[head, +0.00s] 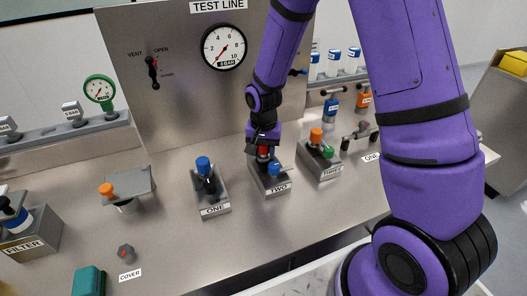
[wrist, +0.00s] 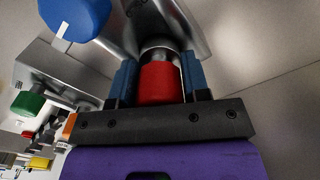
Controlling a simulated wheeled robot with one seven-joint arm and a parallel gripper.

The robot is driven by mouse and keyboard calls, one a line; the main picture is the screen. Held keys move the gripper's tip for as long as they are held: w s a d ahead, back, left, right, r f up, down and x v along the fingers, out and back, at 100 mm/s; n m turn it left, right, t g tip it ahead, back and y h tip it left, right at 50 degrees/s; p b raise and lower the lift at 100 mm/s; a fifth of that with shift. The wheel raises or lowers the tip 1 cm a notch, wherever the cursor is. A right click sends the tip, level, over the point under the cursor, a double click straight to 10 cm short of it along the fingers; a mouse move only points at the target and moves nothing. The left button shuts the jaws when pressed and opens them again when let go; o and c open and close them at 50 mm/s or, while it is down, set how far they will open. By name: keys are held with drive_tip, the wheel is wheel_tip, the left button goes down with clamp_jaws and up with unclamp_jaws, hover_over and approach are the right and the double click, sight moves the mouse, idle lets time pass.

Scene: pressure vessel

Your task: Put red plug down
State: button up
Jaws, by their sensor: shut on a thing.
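My gripper (head: 263,147) is at the block labelled TWO (head: 277,188), over its rear part. It is shut on the red plug (wrist: 159,84), which sits between the two blue finger pads in the wrist view. A little red shows under the gripper in the head view (head: 263,152). The plug's metal end points toward the grey block; the wrist view does not show clearly whether it is seated in it. A blue-topped part (head: 274,169) stands in front of the plug on the same block, and looms large in the wrist view (wrist: 75,15).
Block ONE (head: 213,205) with a blue knob stands to the left. Block THREE (head: 325,168), with orange and green knobs, stands close on the right. The gauge panel (head: 180,50) rises behind. Clear bench lies in front of the blocks.

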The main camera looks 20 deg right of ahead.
drive_tip(key=shift+f, duration=0.35)
drive_tip(key=shift+f, duration=0.15)
drive_tip(key=o, duration=1.1)
wheel_tip(320, 180, up, 12)
drive_tip(key=shift+r, duration=0.25)
